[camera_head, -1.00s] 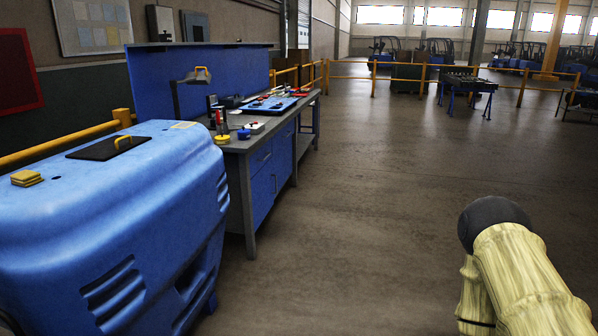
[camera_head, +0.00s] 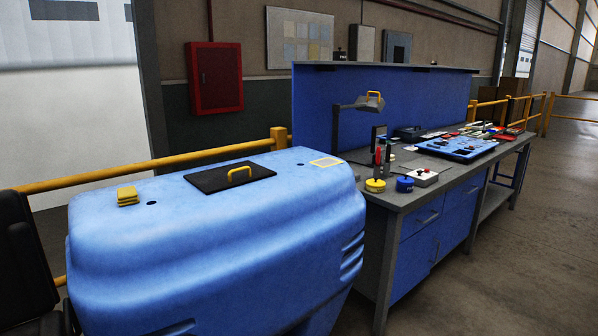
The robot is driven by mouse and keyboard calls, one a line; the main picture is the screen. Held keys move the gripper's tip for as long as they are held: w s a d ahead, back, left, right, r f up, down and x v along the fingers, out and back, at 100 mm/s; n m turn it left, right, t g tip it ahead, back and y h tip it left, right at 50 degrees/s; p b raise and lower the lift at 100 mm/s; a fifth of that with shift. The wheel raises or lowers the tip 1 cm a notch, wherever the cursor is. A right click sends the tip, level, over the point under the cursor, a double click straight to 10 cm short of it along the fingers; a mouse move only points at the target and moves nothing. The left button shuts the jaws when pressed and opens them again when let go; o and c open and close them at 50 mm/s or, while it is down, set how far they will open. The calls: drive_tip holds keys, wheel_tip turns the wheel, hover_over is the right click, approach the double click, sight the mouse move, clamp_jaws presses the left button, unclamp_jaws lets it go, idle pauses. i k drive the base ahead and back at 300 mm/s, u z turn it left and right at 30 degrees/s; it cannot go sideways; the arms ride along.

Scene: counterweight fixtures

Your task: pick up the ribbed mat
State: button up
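A flat black rectangular mat (camera_head: 212,180) lies on top of the blue counterweight (camera_head: 215,260), with a yellow handle (camera_head: 239,173) standing on it. It looks like the ribbed mat, but ribs are too fine to make out. A small yellow ridged stack (camera_head: 128,196) sits to its left on the same top. My gripper is not in view, so its opening and anything in it are hidden.
A grey workbench (camera_head: 423,193) with tools stands to the right. A yellow rail (camera_head: 150,166) runs behind. A black seat (camera_head: 25,255) is at the left edge. Open floor (camera_head: 500,270) lies at right.

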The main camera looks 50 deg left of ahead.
sight(212, 181)
drive_tip(key=i, duration=3.5)
drive_tip(key=u, duration=3.6)
